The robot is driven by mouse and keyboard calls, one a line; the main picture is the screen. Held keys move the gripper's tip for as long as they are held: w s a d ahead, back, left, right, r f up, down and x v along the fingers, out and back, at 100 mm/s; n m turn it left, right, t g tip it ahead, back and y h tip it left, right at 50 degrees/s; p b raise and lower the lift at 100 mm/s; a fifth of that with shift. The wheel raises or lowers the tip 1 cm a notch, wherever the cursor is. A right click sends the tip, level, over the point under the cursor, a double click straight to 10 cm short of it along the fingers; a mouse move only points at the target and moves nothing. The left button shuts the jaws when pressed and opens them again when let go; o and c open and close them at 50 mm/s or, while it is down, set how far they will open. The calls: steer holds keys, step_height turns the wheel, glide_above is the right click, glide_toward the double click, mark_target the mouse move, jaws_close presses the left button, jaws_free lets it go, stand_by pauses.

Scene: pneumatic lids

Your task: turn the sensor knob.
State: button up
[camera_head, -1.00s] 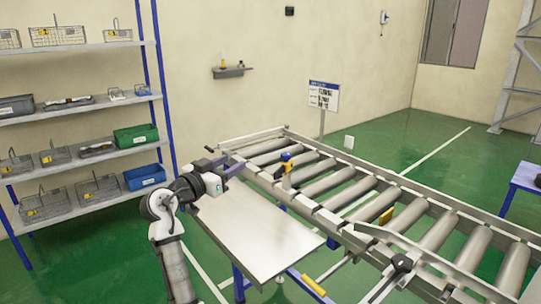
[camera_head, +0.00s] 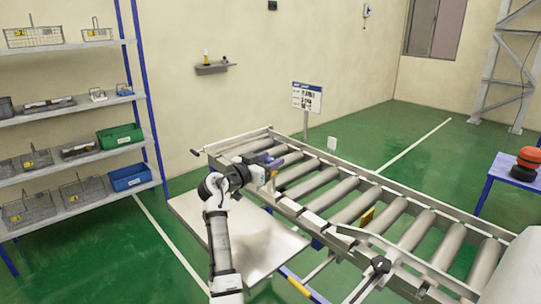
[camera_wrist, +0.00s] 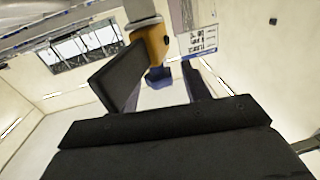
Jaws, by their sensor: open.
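In the wrist view the sensor has a yellow-orange body (camera_wrist: 152,44) on a pale post (camera_wrist: 140,9), with a dark blue knob (camera_wrist: 159,76) at its end. My gripper (camera_wrist: 158,82) is open, with one black finger on each side of the sensor and knob. Whether a finger touches the knob cannot be told. In the head view my gripper (camera_head: 268,161) is at the near side of the roller conveyor (camera_head: 372,183), and my arm and gripper hide most of the sensor.
A flat metal table (camera_head: 262,245) adjoins the conveyor under my arm. A sign (camera_head: 307,97) stands behind the conveyor. Shelves (camera_head: 75,157) with baskets and bins are at left. A blue table (camera_head: 508,172) with red and black items is at right.

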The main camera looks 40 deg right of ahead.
steer(key=shift+d, duration=0.35)
steer(key=shift+c, duration=0.5)
steer(key=c, duration=0.9)
steer(key=shift+f, duration=0.1)
steer(key=shift+t, duration=0.3)
steer(key=n+t+y+b, duration=0.1)
steer(key=n+t, duration=0.1)
steer(key=shift+t, duration=0.3)
steer(key=n+t+y, duration=0.1)
steer(key=t, duration=0.1)
steer(key=n+t+p, duration=0.1)
steer(key=shift+r+n+t+y, duration=0.2)
steer(key=shift+n+t+y, duration=0.1)
steer(key=shift+t+y, duration=0.1)
steer(key=shift+n+t+y+p, duration=0.6)
steer(key=shift+n+t, duration=0.1)
steer(key=shift+t, duration=0.2)
steer(key=shift+f, duration=0.1)
